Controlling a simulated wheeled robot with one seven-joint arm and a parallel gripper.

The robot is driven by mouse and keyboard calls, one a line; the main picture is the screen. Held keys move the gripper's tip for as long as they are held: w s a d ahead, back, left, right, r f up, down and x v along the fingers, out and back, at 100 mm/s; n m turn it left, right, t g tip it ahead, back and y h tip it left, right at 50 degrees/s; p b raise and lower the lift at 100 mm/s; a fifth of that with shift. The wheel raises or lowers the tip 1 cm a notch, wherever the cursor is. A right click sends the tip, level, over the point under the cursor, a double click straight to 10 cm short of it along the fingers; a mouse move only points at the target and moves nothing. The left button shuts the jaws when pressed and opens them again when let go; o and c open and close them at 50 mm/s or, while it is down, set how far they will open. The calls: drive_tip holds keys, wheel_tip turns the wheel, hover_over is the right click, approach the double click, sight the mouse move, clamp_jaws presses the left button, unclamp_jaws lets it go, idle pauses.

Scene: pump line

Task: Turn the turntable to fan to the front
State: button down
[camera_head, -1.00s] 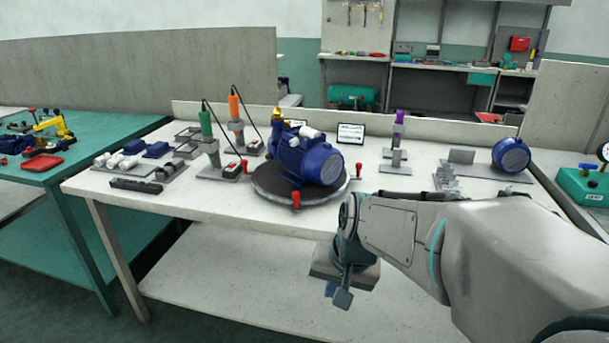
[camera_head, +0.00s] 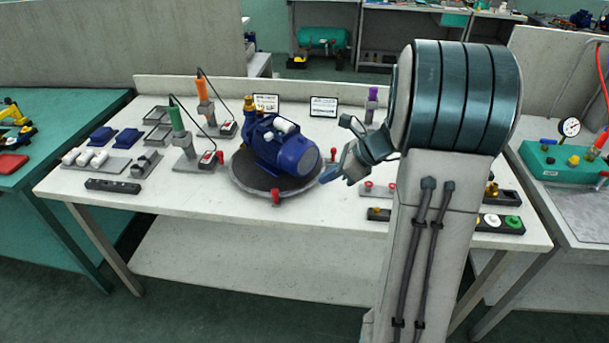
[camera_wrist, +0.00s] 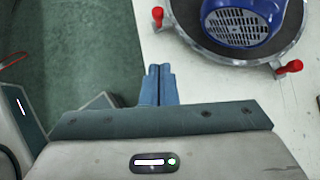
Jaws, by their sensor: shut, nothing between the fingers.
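The turntable (camera_head: 244,178) is a dark round disc with a pale rim on the white table. It carries a blue pump (camera_head: 280,150) whose rounded fan end points right and slightly towards the front in the head view. The slotted fan cover (camera_wrist: 238,24) shows at the top right of the wrist view. Red pegs stand on the rim, one at the front (camera_head: 276,197) and one at the right (camera_head: 333,153). My gripper (camera_head: 326,177) has blue fingers, pressed together and empty, just right of the turntable. The wrist view shows the shut fingers (camera_wrist: 158,72) apart from the pegs.
Tool stands with a green handle (camera_head: 175,118) and an orange handle (camera_head: 202,90) stand left of the turntable. Two small signs (camera_head: 323,106) stand behind it. My arm hides much of the table's right side. The table's front strip (camera_head: 220,210) is clear.

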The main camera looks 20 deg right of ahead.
drive_tip(key=x, duration=0.8)
drive_tip(key=shift+a+f, duration=0.25)
drive_tip(key=a, duration=0.1)
drive_tip(key=w+a, duration=0.2)
drive_tip(key=shift+f, duration=0.3)
drive_tip(key=shift+w+a, duration=0.25)
drive_tip(key=shift+a, duration=0.15)
drive_tip(key=shift+a, duration=0.15)
